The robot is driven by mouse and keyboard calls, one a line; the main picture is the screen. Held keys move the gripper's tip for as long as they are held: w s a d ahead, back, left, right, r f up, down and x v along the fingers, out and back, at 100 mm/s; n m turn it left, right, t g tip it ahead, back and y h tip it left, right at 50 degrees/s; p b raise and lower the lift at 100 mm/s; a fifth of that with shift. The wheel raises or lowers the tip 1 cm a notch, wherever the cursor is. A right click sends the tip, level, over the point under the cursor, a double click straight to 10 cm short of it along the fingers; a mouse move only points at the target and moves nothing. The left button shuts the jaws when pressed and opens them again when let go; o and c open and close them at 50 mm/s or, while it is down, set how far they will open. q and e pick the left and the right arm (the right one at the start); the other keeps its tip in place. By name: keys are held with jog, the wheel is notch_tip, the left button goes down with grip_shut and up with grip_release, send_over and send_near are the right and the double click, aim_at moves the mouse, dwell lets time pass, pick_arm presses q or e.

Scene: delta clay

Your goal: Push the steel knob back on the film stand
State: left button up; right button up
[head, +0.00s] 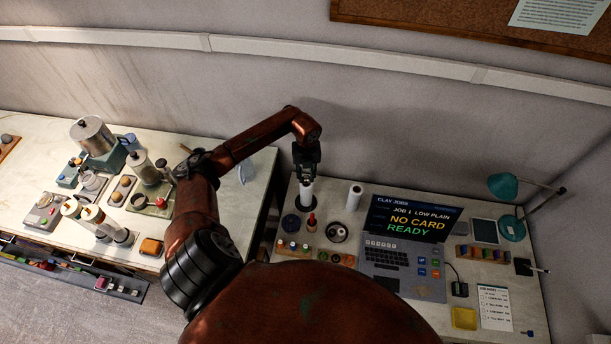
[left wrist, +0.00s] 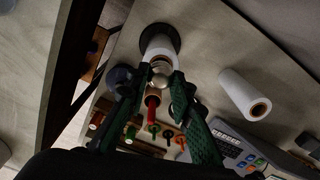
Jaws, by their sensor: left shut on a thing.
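The film stand's white film roll (head: 306,191) stands upright on the right-hand table, directly below my left gripper (head: 306,170). In the left wrist view, the roll (left wrist: 159,46) rises from a dark round base (left wrist: 160,31). The shiny steel knob (left wrist: 160,68) sits between the green fingertips of my left gripper (left wrist: 161,77), which is shut on it at the near end of the roll. I cannot tell whether the knob touches the roll or is seated on the stand. My right gripper is not in view.
A second white roll (head: 354,197) stands just to the right, also seen in the left wrist view (left wrist: 244,94). A red-handled tool (head: 311,222), a dark round holder (head: 337,232) and a laptop-like console (head: 405,262) are in front. The wall is close behind.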

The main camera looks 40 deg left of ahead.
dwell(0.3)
pick_arm(q)
jog(key=o, duration=1)
jog(key=shift+o, duration=0.4)
jog(key=o, duration=0.4)
jog(key=shift+r, duration=0.1)
jog(key=shift+w+r+p, duration=0.1)
jog(key=shift+r+p, duration=0.25)
jog(key=shift+r, duration=0.05)
jog(key=shift+r+p, duration=1.9)
jog(key=shift+r, duration=1.1)
